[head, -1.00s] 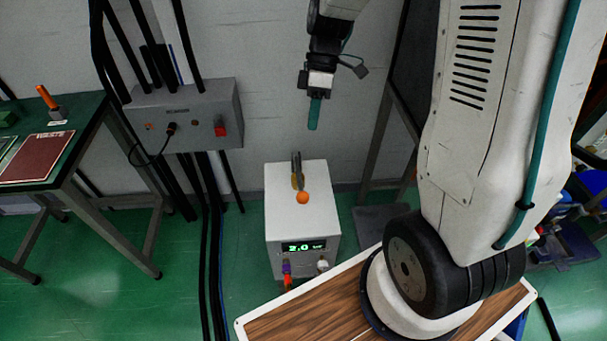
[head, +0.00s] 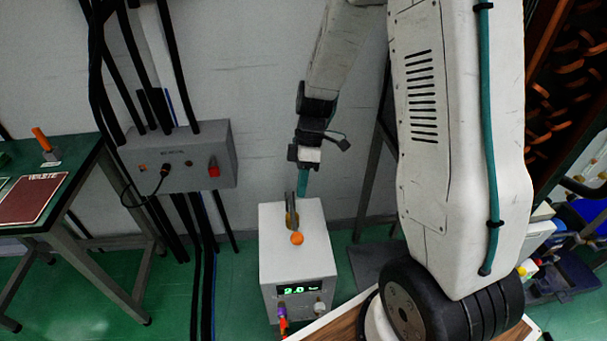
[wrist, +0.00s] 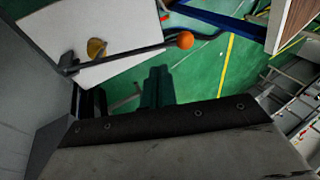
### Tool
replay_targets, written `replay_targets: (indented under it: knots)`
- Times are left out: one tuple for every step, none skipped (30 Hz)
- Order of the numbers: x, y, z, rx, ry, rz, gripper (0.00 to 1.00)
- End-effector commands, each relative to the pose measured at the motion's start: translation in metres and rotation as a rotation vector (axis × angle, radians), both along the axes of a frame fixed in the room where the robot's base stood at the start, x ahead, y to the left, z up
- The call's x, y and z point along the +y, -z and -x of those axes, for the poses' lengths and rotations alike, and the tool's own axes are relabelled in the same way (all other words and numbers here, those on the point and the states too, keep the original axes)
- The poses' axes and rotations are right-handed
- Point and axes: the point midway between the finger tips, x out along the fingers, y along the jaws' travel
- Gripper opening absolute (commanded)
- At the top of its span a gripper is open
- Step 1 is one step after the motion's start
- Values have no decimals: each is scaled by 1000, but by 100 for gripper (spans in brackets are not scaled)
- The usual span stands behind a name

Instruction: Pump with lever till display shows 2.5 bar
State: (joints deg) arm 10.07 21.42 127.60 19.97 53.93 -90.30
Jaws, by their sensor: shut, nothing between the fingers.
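The pump is a white box (head: 312,255) on the floor against the wall. Its green display (head: 298,289) reads 2.0 bar. The lever is a dark bar with an orange knob (head: 297,239), pointing toward the front over the box top, with a brass-coloured pivot (head: 292,218). In the wrist view, the bar (wrist: 120,57) runs across the white top to the knob (wrist: 185,40). My gripper (head: 303,186) has teal fingers, shut and empty. It hangs near the lever's rear end; contact cannot be told. In the wrist view, the fingers (wrist: 158,88) are apart from the knob.
A grey wall box (head: 185,155) with hanging cables is to the left. A green workbench (head: 70,170) stands at far left. A wooden-topped platform (head: 340,326) lies in front. Coloured hoses come from the pump's front. Green floor is free left of the pump.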

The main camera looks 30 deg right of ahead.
Motion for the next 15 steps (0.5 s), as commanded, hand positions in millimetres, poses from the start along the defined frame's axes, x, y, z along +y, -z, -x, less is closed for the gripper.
replay_targets:
  knots:
    - [4, 11, 4, 5, -1, -1, 0]
    - [7, 17, 6, 4, 0, -1, 0]
    - [9, 25, 9, 6, -1, -2, 0]
    - [11, 30, 11, 4, 0, -1, 0]
    - [13, 35, 12, 5, 0, -1, 0]
    - [16, 42, 14, 4, -1, -1, 0]
    - [18, 47, 16, 5, -2, -1, 0]
    - [19, 51, 18, 3, -1, 0, 0]
    - [21, 57, 19, 5, -1, 0, 0]
    - [22, 60, 21, 4, 1, 0, 0]
    - [23, 63, 21, 3, 1, 1, 0]
    - [25, 67, 22, 2, -1, 0, 0]
    - [26, 69, 23, 1, -1, 0, 0]
    - [26, 71, 23, 1, -1, 0, 0]
    - [27, 73, 24, 1, 0, 1, 0]
